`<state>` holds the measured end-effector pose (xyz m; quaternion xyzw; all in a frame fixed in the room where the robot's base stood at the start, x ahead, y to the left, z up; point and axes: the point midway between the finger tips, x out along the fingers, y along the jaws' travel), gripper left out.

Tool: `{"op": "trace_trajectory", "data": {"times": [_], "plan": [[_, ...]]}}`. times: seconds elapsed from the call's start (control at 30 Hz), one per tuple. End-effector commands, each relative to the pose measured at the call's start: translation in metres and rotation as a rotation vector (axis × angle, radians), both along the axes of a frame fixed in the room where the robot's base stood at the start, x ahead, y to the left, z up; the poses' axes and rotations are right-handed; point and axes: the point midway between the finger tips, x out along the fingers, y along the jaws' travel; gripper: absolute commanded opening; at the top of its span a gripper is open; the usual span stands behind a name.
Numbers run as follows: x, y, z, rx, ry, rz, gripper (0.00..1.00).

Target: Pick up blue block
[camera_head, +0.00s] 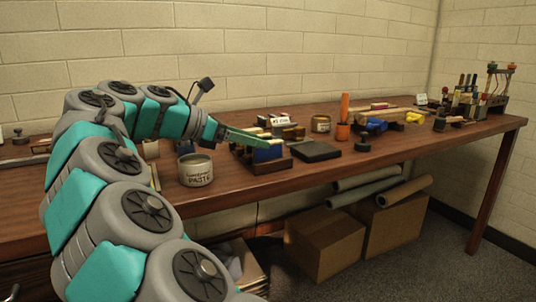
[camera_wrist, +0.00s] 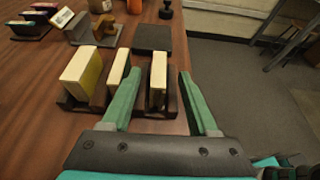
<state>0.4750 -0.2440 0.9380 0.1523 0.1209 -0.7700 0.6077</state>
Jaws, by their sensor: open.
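The blue block (camera_head: 267,154) stands in a dark wooden holder (camera_head: 268,166) near the table's front edge, its blue face showing in the head view. My gripper (camera_head: 272,141) reaches over from the left, with a teal finger across the block's upper part. In the wrist view my gripper (camera_wrist: 160,76) is open, with its fingers on either side of the rightmost upright block (camera_wrist: 158,72). That block shows only cream and yellowish faces there; it appears to be the blue block from another side. A gap shows on the right; contact on the left cannot be told.
Two more cream blocks, middle (camera_wrist: 118,70) and left (camera_wrist: 80,75), stand close by on the left. A flat black pad (camera_head: 316,151) lies just beyond the holder. A paste jar (camera_head: 195,170) stands left on the wooden table. Open floor (camera_wrist: 240,85) lies right of the table edge.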

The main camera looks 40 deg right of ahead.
Motion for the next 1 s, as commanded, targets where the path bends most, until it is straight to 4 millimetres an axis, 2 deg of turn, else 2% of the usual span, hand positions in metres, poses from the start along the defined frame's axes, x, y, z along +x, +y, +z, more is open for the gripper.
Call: {"op": "trace_trajectory", "data": {"times": [0.23, 0.47, 1.0], "plan": [[-0.007, -0.030, -0.015, 0.001, 0.000, -0.005, 0.60], [-0.007, -0.033, -0.016, 0.001, -0.001, -0.003, 0.60], [-0.006, -0.033, -0.016, 0.001, -0.002, -0.002, 0.01]]}}
